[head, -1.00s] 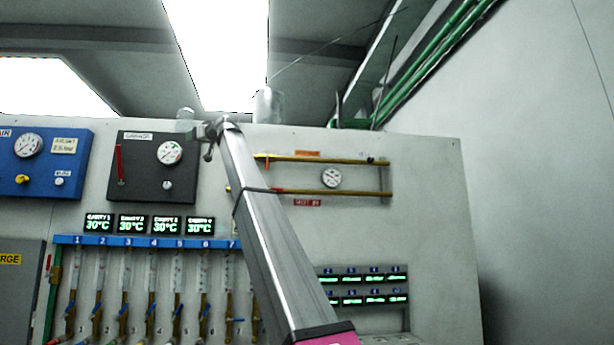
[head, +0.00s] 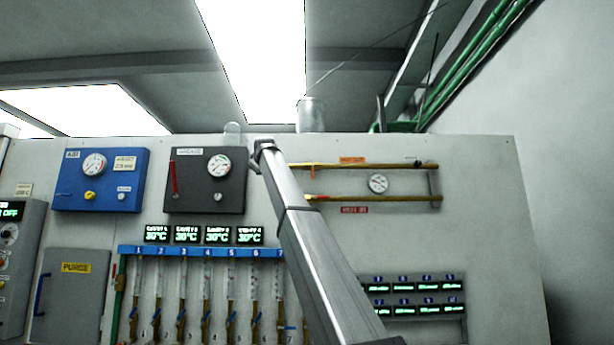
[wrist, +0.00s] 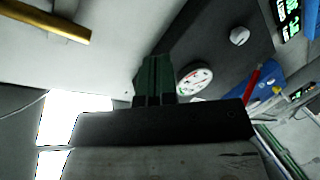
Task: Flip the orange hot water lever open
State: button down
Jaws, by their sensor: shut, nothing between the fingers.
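Two brass pipes run across the right half of the pale wall panel. The upper pipe (head: 385,165) has an orange label (head: 352,160) above it and a small orange lever (head: 313,170) near its left part, close to my arm. The lower pipe (head: 400,198) has a red label and a small red handle (head: 322,198). In the wrist view a brass pipe end (wrist: 45,20) shows at upper left, with no lever visible. My gripper (wrist: 155,62) is shut and empty, in front of the dark panel. In the head view its fingers cannot be made out.
A dark gauge box (head: 205,180) and a blue gauge box (head: 100,180) stand left of my arm. A round gauge (head: 378,183) sits between the pipes. Several flow tubes hang below the blue rail (head: 200,252). A grey purge box (head: 70,295) is at lower left.

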aim_at(312, 173)
jog(key=d+m+h, duration=0.1)
jog(key=d+h, duration=0.8)
jog(key=h, duration=0.4)
jog(key=shift+d+r+h, duration=0.4)
jog(key=s+d+x, duration=0.1)
jog(key=d+x, duration=0.1)
jog(key=x, duration=1)
jog(key=shift+d, duration=0.35)
